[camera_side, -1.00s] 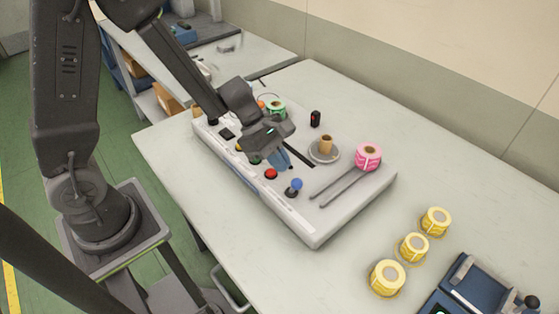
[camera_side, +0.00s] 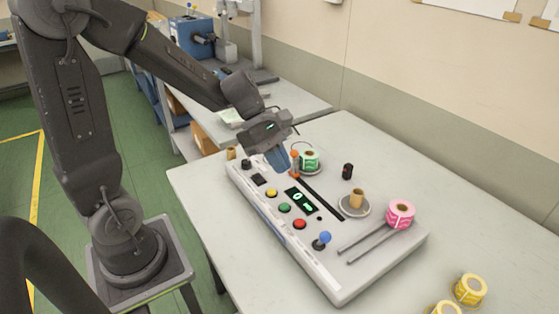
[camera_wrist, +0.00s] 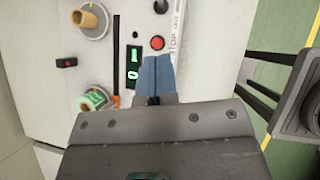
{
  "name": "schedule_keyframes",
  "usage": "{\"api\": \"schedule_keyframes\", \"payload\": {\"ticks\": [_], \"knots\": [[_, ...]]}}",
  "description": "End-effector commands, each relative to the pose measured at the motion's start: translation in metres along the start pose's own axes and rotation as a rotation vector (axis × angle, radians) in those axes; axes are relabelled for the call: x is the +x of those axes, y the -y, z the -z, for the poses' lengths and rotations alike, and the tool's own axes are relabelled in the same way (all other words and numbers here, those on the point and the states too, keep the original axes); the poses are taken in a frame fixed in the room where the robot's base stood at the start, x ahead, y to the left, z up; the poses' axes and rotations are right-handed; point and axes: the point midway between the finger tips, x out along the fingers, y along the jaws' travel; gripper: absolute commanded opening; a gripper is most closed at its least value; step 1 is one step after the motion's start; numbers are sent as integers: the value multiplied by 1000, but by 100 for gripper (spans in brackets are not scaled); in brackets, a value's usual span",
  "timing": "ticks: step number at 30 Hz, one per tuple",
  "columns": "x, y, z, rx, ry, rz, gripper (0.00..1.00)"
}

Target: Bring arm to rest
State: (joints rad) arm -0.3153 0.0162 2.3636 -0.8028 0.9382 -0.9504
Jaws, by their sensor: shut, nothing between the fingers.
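My gripper (camera_side: 279,160) is shut and empty, its blue fingertips together above the left part of the white rewinder panel (camera_side: 340,275). In the wrist view my gripper (camera_wrist: 155,62) shows its blue fingers close together, pointing at the panel near the red button (camera_wrist: 157,43). The panel's buttons, a small display (camera_side: 300,201) with green digits and a blue-knobbed lever (camera_side: 324,238) are in clear view. A green roll (camera_side: 310,160) sits on the panel behind my fingers, beside an orange post (camera_side: 294,163). My fingers appear apart from the panel.
A brown core (camera_side: 357,197) stands on a grey disc. A pink roll (camera_side: 400,213) is at the panel's right end, near two rods (camera_side: 370,240). Yellow rolls (camera_side: 468,289) lie on the table at the lower right. A blue machine (camera_side: 192,36) stands on the back bench.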

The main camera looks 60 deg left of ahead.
Motion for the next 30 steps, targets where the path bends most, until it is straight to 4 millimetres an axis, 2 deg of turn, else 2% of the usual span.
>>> {"api": "schedule_keyframes", "payload": {"ticks": [11, 14, 17, 21, 27, 30], "knots": [[-2, 1, -1, 8, -2, 0, 0], [-6, 8, -7, 101, -27, -1, 0], [-14, 24, -19, 333, -94, -1, 0], [-33, 59, -34, 827, -254, 14, 0], [-60, 100, -40, 1475, -514, 70, 0], [-70, 111, -39, 1691, -623, 104, 0]]}}
